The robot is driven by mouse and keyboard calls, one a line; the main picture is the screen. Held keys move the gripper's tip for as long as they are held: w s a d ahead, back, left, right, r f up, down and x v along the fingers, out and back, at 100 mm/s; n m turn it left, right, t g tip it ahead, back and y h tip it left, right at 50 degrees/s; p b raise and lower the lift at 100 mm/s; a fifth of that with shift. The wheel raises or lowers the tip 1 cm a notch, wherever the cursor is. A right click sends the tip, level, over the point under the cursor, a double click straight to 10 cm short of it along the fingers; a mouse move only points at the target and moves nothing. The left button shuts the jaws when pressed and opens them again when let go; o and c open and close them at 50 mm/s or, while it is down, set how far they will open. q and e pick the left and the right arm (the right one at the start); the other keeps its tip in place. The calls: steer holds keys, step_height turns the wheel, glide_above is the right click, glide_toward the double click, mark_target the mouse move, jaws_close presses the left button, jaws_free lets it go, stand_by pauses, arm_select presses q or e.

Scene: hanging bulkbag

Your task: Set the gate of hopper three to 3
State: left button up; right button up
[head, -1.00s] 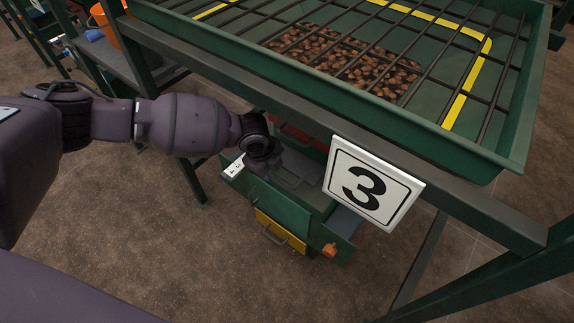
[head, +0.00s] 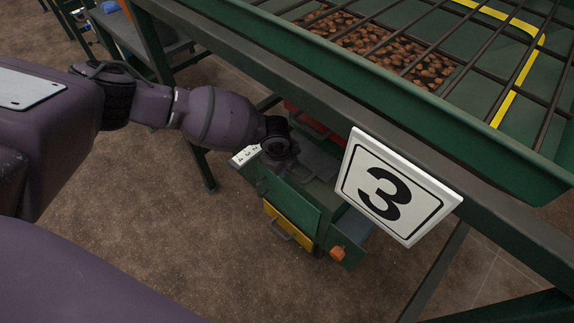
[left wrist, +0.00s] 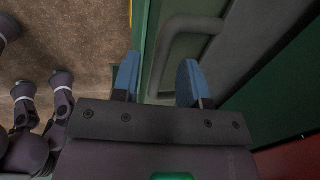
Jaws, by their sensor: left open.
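Hopper three is the green tray with a grid (head: 480,100), marked by a white plate with a black 3 (head: 395,188). Under it is a green gate housing (head: 285,203) with a small white numbered scale (head: 245,155); I cannot read a setting. My left gripper is hidden behind its own wrist in the head view. In the left wrist view my left gripper (left wrist: 157,82) is open, with blue fingertips. A green panel edge (left wrist: 146,45) and a grey bar handle (left wrist: 185,28) lie ahead between and beyond the fingertips; contact is unclear. My right gripper is not in view.
A yellow panel with a handle (head: 290,226) and an orange knob (head: 337,253) are low on the housing. Brown floor (head: 130,215) lies open in front.

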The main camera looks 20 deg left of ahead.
arm_select(q)
steer(key=shift+w+f, duration=0.1)
steer(key=shift+f, duration=0.2)
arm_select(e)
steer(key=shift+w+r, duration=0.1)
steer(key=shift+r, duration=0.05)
arm_select(q)
jaws_close()
